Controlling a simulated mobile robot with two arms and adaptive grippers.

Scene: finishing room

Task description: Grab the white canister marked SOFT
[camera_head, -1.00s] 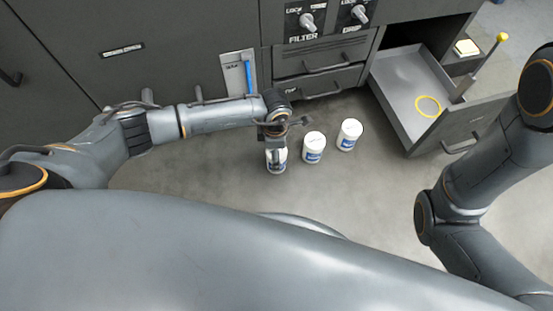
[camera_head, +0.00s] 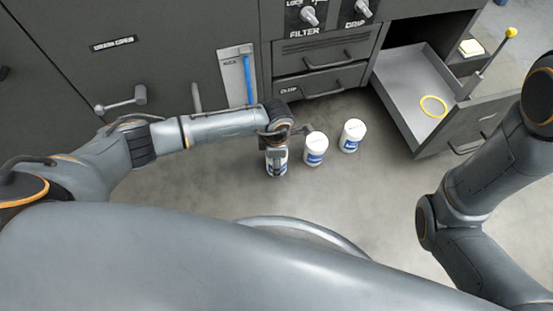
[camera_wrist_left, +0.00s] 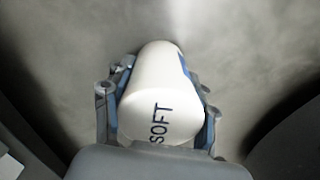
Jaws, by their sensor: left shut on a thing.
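The white canister marked SOFT (camera_wrist_left: 158,85) fills the middle of the left wrist view, with its lettered lid toward the camera and a blue patch on its side. My left gripper (camera_wrist_left: 158,112) has one finger on each side of it and is shut on it. In the head view the same canister (camera_head: 277,168) shows below my left gripper (camera_head: 277,152), at the left end of a row of white canisters. I cannot tell whether it touches the floor. My right gripper is out of view; only my right arm shows at the right edge.
Two more white canisters with blue labels, a middle one (camera_head: 315,150) and a right one (camera_head: 352,135), stand close to the right. An open grey drawer (camera_head: 405,85) holds a yellow ring (camera_head: 433,106). Dark cabinets line the back. The floor (camera_head: 380,200) in front is clear.

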